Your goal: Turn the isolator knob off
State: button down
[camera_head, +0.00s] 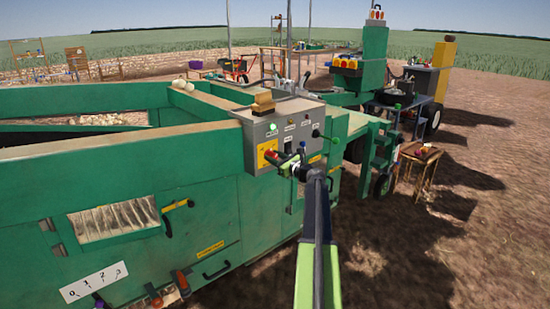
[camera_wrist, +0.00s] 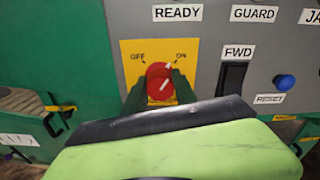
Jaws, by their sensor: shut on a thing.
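The isolator knob (camera_wrist: 157,75) is round and red, on a yellow plate (camera_wrist: 130,62) marked OFF at left and ON at right. Its white pointer line leans up to the right, towards ON. In the wrist view the dark green fingers of my gripper (camera_wrist: 159,88) stand on either side of the knob and are shut on it. The green and black body of my gripper hides the panel below. In the head view my gripper (camera_head: 297,166) reaches the front of the grey control box (camera_head: 290,128), and the knob is hard to make out there.
An FWD switch (camera_wrist: 232,82) and a blue RESET button (camera_wrist: 285,82) sit to the right of the knob. READY and GUARD labels are above. The green machine body (camera_head: 200,225) fills the left. A small wooden table (camera_head: 420,153) stands on open soil at right.

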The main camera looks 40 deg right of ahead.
jog(key=n, duration=1.1)
jog(key=shift+n, duration=0.4)
jog(key=shift+s+f+n, duration=0.1)
jog(key=shift+n, duration=1.7)
jog(key=c, duration=1)
grip_release()
jog(key=s+a, duration=0.1)
jog(key=s, duration=1.6)
jog(key=shift+s+a, duration=0.15)
jog(key=shift+a, duration=0.05)
